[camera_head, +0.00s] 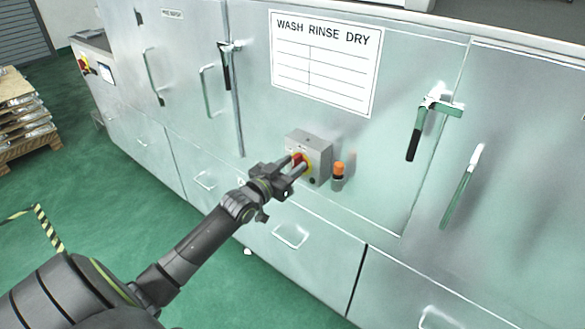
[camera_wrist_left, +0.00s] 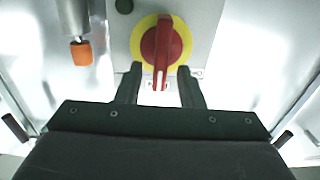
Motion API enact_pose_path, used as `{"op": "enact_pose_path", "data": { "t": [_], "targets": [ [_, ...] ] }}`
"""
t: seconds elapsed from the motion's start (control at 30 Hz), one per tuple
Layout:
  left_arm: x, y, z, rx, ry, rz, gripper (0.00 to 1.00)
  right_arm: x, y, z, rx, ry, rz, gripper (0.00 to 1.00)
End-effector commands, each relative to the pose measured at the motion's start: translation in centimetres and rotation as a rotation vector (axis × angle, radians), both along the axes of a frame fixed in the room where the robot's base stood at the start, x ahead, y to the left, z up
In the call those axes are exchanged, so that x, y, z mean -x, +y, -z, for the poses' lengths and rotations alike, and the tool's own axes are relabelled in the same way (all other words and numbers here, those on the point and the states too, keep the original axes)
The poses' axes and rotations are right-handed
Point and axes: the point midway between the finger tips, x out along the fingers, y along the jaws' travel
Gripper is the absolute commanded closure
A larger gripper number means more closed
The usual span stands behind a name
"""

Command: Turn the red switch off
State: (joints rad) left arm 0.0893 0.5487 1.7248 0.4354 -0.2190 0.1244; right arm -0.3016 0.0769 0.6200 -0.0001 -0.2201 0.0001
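The red switch (camera_head: 297,159) is a rotary handle on a yellow disc, on the front of a small grey box (camera_head: 322,150) fixed to the metal cabinet. In the left wrist view the red handle (camera_wrist_left: 162,45) stands nearly upright in the picture, with a white mark at its lower end. My left gripper (camera_head: 294,169) is at the switch in the head view. In the wrist view its two fingers (camera_wrist_left: 159,69) are apart, one on each side of the handle's lower part, with a visible gap on both sides. My right gripper is not in view.
Door handles (camera_head: 428,120) project from the cabinet (camera_head: 255,130). A pallet stack (camera_head: 22,118) stands at far left. The green floor (camera_head: 110,215) is mostly clear.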

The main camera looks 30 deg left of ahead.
Motion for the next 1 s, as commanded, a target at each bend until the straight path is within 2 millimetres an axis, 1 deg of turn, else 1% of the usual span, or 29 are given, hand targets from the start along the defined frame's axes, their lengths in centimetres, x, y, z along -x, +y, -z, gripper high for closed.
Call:
{"op": "enact_pose_path", "data": {
  "t": [0.1, 0.37, 0.4, 0.6, 0.67, 1.0],
  "targets": [
    [-0.58, -0.06, -0.01, 0.0, 0.0, 0.0, 0.65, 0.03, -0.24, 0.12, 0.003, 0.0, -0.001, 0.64],
    [-0.68, -0.06, -0.02, 0.0, 0.0, 0.0, 0.65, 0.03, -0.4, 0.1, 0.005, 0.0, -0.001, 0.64],
    [-0.67, -0.06, -0.02, 0.0, 0.0, 0.0, 0.67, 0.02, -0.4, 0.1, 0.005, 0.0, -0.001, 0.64],
    [-0.66, -0.06, -0.02, 0.0, 0.0, 0.0, 0.93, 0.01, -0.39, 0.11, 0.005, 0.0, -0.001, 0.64],
    [-0.66, -0.06, -0.02, 0.0, 0.0, 0.0, 1.0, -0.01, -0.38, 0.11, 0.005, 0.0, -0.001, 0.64],
    [-0.65, 0.01, -0.06, 0.026, 0.002, 0.0, 1.0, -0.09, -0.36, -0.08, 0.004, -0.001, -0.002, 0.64]
  ]
}}
